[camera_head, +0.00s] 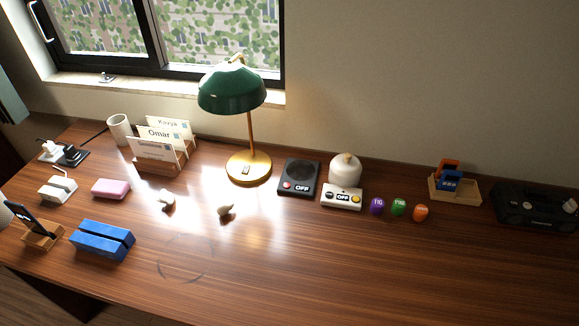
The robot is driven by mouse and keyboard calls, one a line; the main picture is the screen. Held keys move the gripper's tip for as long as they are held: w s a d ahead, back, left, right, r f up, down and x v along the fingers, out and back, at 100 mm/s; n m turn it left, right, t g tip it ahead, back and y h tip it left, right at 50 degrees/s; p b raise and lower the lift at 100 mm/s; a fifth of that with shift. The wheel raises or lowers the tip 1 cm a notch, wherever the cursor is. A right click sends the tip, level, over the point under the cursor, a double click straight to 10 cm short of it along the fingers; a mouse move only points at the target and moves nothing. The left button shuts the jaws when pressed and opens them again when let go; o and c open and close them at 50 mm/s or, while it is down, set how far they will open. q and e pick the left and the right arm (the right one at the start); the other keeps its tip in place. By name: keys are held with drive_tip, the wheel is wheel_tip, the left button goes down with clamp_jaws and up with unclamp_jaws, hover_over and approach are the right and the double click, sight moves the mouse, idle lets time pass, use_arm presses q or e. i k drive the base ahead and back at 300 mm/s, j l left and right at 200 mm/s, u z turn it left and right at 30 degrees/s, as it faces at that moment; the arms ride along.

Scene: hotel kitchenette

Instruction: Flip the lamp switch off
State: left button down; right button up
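A desk lamp with a green shade (232,90) and a brass stem stands at the back of the wooden desk, left of centre. Its round brass base (249,178) is brightly lit. A small switch (245,170) shows on the front of that base; its on or off position is too small to tell. Neither of my grippers is in view.
A black box (298,178) and a white box (342,197), both marked OFF, stand right of the lamp. A card holder (160,166) is to its left. The front right desk (400,275) is clear.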

sight(246, 168)
drive_tip(key=k+l, duration=0.1)
drive_tip(key=l, duration=0.45)
drive_tip(key=k+l, duration=0.1)
drive_tip(key=l, duration=1)
drive_tip(key=k, duration=0.05)
